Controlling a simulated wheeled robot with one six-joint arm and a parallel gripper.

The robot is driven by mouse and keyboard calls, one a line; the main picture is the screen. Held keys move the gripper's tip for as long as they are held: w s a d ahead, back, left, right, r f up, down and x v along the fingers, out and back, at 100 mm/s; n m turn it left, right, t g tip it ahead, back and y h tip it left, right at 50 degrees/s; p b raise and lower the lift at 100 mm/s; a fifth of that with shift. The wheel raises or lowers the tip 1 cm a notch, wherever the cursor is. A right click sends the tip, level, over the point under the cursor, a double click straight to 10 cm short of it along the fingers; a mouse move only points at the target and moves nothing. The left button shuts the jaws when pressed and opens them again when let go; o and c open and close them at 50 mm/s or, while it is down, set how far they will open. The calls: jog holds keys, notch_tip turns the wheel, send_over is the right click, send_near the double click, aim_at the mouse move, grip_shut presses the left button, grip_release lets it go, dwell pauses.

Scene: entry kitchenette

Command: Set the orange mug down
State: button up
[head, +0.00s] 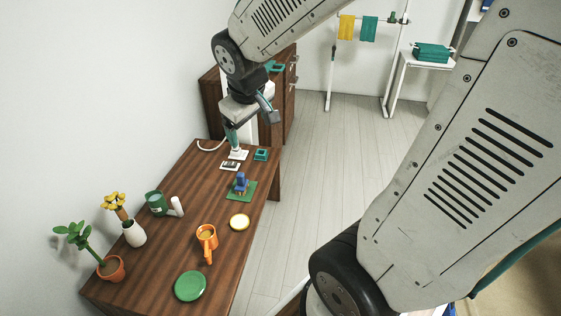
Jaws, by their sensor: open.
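The orange mug (206,232) stands upright on the brown wooden table, near its middle front, with its handle pointing toward the bottom of the picture. Nothing is touching it that I can see. My gripper (253,124) is open and empty, above the far end of the table. It is well apart from the mug, up and to the right of it in the picture.
Open floor lies right.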

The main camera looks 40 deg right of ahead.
jog(key=s+a+r+g+y, duration=0.1)
jog(key=s+a, duration=0.3)
jog(key=s, duration=0.5)
jog(key=s+a+r+m+g+y, duration=0.1)
jog(key=s+a+r, duration=0.2)
jog(key=s, duration=0.7)
jog(key=shift+a+r, duration=0.2)
jog(key=shift+a, duration=0.2)
jog(key=shift+w, duration=0.1)
